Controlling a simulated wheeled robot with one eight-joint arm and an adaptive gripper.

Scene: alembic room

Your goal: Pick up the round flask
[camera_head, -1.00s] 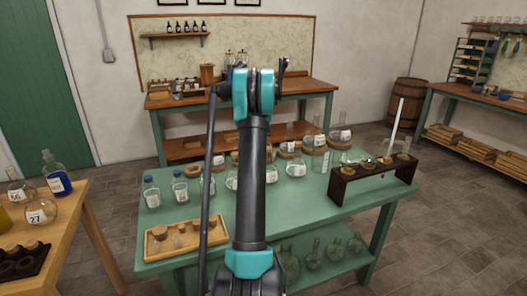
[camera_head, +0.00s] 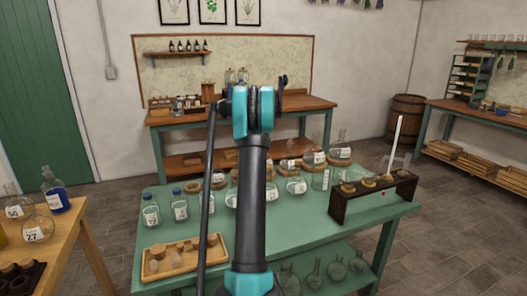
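Several clear round flasks are in view, and I cannot tell which one is meant. Some with labels stand among cork rings at the back of the green table (camera_head: 300,226), such as a round flask (camera_head: 319,156) and another round flask (camera_head: 296,186). More round flasks (camera_head: 336,270) sit on the table's lower shelf. A round flask labelled 27 (camera_head: 38,229) stands on the wooden table at left. My arm rises through the middle of the view and hides part of the glassware. My gripper's fingers do not show.
A dark wooden rack (camera_head: 375,197) with a white rod stands at the table's right. A wooden tray (camera_head: 184,258) with stoppers lies front left, near blue-capped bottles (camera_head: 180,206). A bottle of blue liquid (camera_head: 55,190) stands on the left table. The table's front middle is fairly clear.

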